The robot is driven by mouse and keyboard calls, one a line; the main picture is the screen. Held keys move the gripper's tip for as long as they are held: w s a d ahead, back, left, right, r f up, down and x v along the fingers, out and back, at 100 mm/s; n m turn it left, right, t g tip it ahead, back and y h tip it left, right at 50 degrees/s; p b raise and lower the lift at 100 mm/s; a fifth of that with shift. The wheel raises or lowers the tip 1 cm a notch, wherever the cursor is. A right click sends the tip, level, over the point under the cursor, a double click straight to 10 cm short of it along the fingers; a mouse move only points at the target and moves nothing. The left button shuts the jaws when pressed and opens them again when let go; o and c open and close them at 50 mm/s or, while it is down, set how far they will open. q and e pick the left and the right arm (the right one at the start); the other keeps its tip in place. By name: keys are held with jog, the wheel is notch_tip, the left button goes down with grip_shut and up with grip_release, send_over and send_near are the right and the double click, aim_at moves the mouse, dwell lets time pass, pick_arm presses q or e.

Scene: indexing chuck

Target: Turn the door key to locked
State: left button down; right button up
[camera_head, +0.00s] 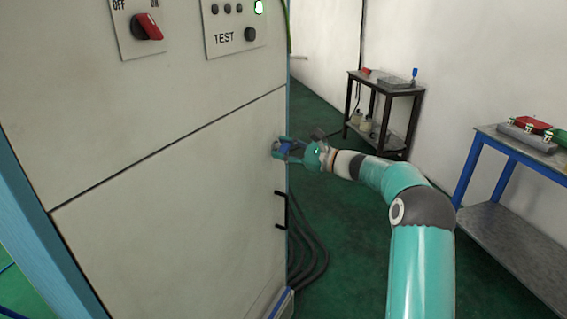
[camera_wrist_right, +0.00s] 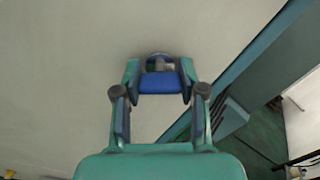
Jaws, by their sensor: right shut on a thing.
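The door key has a blue grip (camera_wrist_right: 161,83) and sits in a round grey lock (camera_wrist_right: 159,60) on the pale cabinet door. In the right wrist view the blue grip lies crosswise between the fingertips of my right gripper (camera_wrist_right: 160,82), which is shut on it. In the head view my right gripper (camera_head: 281,150) is at the door's right edge, and the blue key grip (camera_head: 284,147) shows small between its fingers. The fingers hide part of the key, and I cannot tell its lock position. My left gripper is not in view.
A black door handle (camera_head: 282,210) is below the key. A red switch (camera_head: 148,27) and a TEST panel (camera_head: 236,28) are above on the cabinet. Dark cables (camera_head: 312,245) lie beside the cabinet. A dark cart (camera_head: 386,90) and a blue-framed bench (camera_head: 483,160) stand to the right.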

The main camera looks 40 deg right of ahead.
jog(key=n+b, duration=0.2)
jog(key=b, duration=0.1)
jog(key=n+b, duration=0.6)
jog(key=shift+a+f+b, duration=0.1)
jog(key=shift+f+b, duration=0.2)
jog(key=shift+f, duration=0.1)
jog(key=shift+n+b, duration=1.55)
jog(key=shift+n, duration=0.65)
jog(key=shift+a, duration=0.1)
jog(key=o, duration=1.2)
jog(key=shift+r, duration=0.1)
jog(key=shift+c, duration=0.2)
jog(key=shift+r, duration=0.1)
jog(key=shift+s+d, duration=0.15)
jog(key=shift+d, duration=0.05)
jog(key=v, duration=1.1)
jog(key=shift+s, duration=0.25)
